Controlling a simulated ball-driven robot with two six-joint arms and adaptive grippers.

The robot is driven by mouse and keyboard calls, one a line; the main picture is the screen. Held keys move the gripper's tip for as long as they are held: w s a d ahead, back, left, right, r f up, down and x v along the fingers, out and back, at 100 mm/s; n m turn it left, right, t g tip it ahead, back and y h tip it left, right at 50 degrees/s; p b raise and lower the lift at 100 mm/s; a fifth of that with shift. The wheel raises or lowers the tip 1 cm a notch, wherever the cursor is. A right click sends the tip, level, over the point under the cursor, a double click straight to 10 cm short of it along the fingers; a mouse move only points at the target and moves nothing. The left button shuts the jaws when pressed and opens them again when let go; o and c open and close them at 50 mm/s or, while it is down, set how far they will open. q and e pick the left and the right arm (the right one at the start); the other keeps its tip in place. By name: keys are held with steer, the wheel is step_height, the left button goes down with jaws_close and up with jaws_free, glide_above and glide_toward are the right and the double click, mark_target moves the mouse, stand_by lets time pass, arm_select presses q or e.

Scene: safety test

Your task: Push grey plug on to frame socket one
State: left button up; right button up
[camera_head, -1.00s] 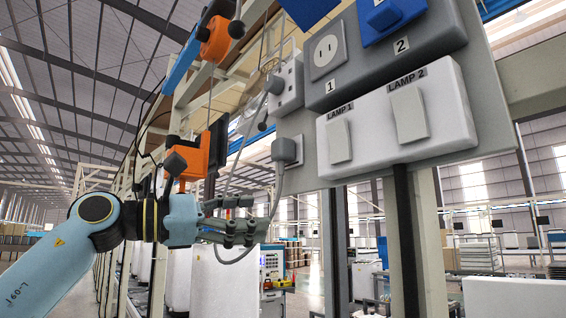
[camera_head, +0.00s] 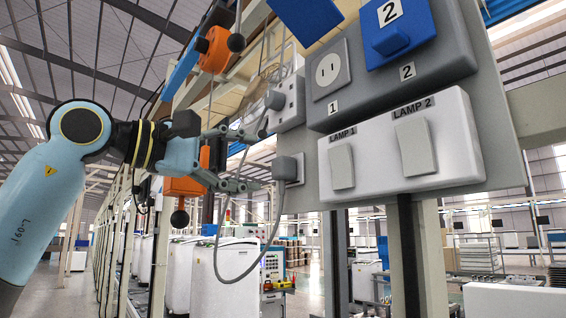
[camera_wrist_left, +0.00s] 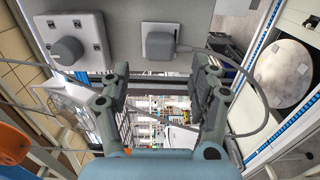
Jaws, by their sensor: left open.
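A square grey plug (camera_head: 285,168) sits on the lower panel area, with a grey cable hanging in a loop; the wrist view shows it too (camera_wrist_left: 160,42). Frame socket one (camera_head: 327,70) is an empty round-faced socket above label 1, up and right of the plug. My right gripper is out of view.
A blue-fronted socket 2 (camera_head: 398,38) is right of socket one. The white switch box (camera_head: 375,150) with lamp switches is below. An orange part with a black knob (camera_head: 215,50) hangs above my wrist. Cables loop close to the fingers.

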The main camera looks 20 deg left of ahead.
mark_target(275, 168)
arm_select(q)
steer(key=p+x, duration=0.1)
steer(key=x, duration=0.5)
steer(key=shift+w+d, duration=0.4)
steer(key=shift+w, duration=0.1)
stand_by(1.1)
steer(key=shift+c, duration=0.2)
jaws_close()
